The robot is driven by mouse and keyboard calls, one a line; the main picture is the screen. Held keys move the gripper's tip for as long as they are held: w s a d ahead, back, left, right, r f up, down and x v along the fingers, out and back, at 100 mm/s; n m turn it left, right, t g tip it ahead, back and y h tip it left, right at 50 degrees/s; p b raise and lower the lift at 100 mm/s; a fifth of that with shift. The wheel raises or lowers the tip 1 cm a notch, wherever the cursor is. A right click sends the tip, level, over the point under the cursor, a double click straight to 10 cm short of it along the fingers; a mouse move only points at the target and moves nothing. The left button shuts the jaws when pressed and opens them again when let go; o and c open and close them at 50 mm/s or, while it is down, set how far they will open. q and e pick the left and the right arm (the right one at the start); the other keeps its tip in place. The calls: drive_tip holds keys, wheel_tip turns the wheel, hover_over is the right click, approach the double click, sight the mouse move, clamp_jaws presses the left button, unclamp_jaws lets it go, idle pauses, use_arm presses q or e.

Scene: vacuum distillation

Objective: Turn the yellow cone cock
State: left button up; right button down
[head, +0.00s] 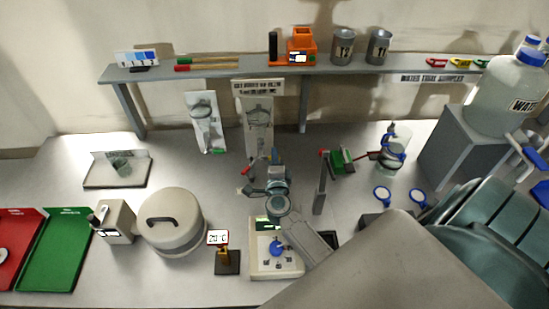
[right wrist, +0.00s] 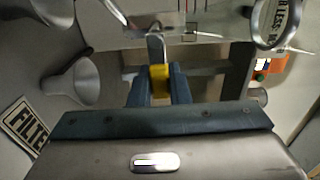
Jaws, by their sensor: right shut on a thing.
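The yellow cone cock (right wrist: 159,80) shows in the right wrist view, between the two blue-grey fingers of my right gripper (right wrist: 160,90). The gripper is shut on it, with a finger touching each side. A pale metal or glass piece extends up from the cock. In the head view, a glass apparatus (head: 277,190) stands near the middle of the bench, and I cannot make out the cock there. My right arm covers the lower right of the head view. My left gripper is not in view.
A shelf (head: 220,73) runs along the back.

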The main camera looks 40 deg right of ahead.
drive_tip(key=shift+f, duration=0.15)
idle(0.3)
drive_tip(key=c, duration=1.4)
unclamp_jaws()
drive_tip(key=shift+o, duration=0.2)
drive_tip(key=shift+s, duration=0.1)
drive_tip(key=shift+r, duration=0.35)
drive_tip(key=s+a+r+b, duration=0.4)
drive_tip(key=s+a, duration=0.4)
drive_tip(key=s, duration=0.5)
drive_tip(key=shift+s+a+r, duration=0.2)
drive_tip(key=shift+a, duration=0.15)
